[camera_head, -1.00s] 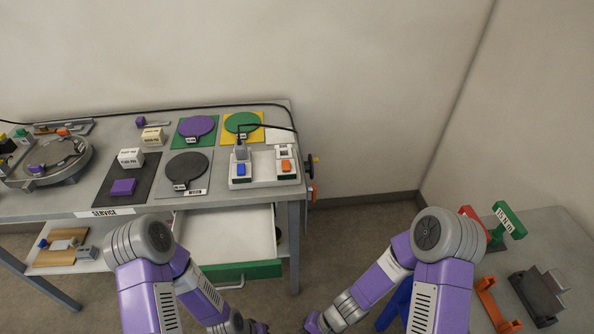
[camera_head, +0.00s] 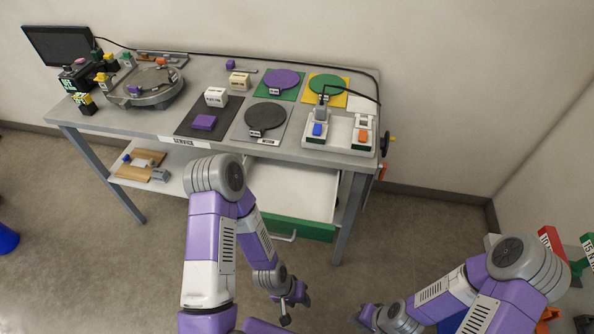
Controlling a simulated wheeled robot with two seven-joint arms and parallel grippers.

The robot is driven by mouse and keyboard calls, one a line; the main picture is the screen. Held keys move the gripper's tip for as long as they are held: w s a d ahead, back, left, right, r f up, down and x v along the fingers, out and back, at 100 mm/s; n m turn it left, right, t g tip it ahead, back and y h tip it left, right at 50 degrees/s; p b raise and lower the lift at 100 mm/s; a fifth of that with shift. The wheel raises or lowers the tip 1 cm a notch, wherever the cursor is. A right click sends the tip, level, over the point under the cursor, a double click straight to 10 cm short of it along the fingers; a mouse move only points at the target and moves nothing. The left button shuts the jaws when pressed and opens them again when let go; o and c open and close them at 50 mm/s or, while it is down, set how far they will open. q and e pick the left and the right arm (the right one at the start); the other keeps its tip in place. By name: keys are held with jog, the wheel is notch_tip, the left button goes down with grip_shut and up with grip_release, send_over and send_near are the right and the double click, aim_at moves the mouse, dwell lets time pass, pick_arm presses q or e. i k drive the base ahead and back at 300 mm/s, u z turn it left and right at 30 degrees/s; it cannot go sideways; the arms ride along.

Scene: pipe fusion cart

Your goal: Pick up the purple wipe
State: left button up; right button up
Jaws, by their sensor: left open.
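The purple wipe (camera_head: 204,122) appears to be the small flat purple block lying on the black mat (camera_head: 188,128) on the table. My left gripper (camera_head: 291,306) is open and empty. It hangs in front of the table, below and to the right of the wipe, near the open drawer, and is well apart from the wipe. My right gripper (camera_head: 366,318) is low at the bottom edge, right of the left one; its jaws are too small to read.
The green-fronted drawer (camera_head: 290,229) stands open under the table. A round turntable fixture (camera_head: 147,92) is at the left.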

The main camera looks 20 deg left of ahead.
aim_at(202, 121)
jog(key=k, duration=0.45)
jog(key=u, duration=0.5)
jog(key=i, duration=0.25)
jog(key=u, duration=0.25)
